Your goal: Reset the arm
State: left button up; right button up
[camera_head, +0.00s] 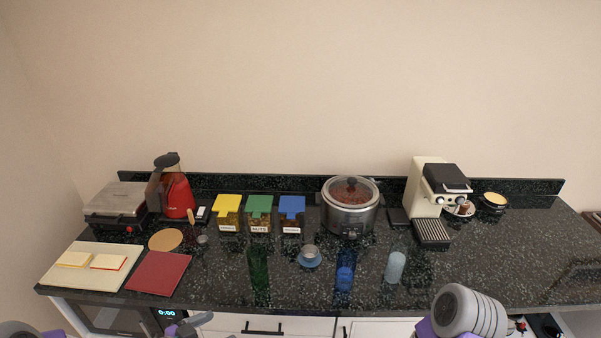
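My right arm (468,312) shows at the bottom right as a pale grey rounded link with purple parts, in front of the counter. Parts of my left arm (188,325) show low at the bottom left, grey and purple, cut off by the picture's edge. I can make out no fingertips of either gripper. No held object shows.
A dark stone counter (218,282) bears a cutting board (62,284), a red board (158,272), a red kettle (178,195), lidded jars (260,213), a cooker (350,212), a coffee machine (424,190) and glasses (395,267). Its right front is mostly clear.

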pick_arm(q)
jog(key=d+f+n+g+y+b, duration=0.1)
jog(key=d+f+n+g+y, duration=0.3)
jog(key=f, duration=1)
jog(key=s+d+f+n+g+y+b, duration=0.1)
jog(key=s+d+f+n+g, duration=0.4)
jog(key=s+f, duration=0.6)
jog(key=s+d+n, duration=0.1)
jog(key=s+d, duration=0.1)
jog(key=shift+s+d+f+n, duration=0.15)
jog(key=shift+d+f+n, duration=0.15)
jog(key=shift+f, duration=0.1)
pick_arm(e)
jog(key=shift+w+f, duration=0.35)
jog(key=shift+f, duration=0.3)
jog(key=shift+w+f, duration=0.3)
jog(key=shift+f, duration=0.3)
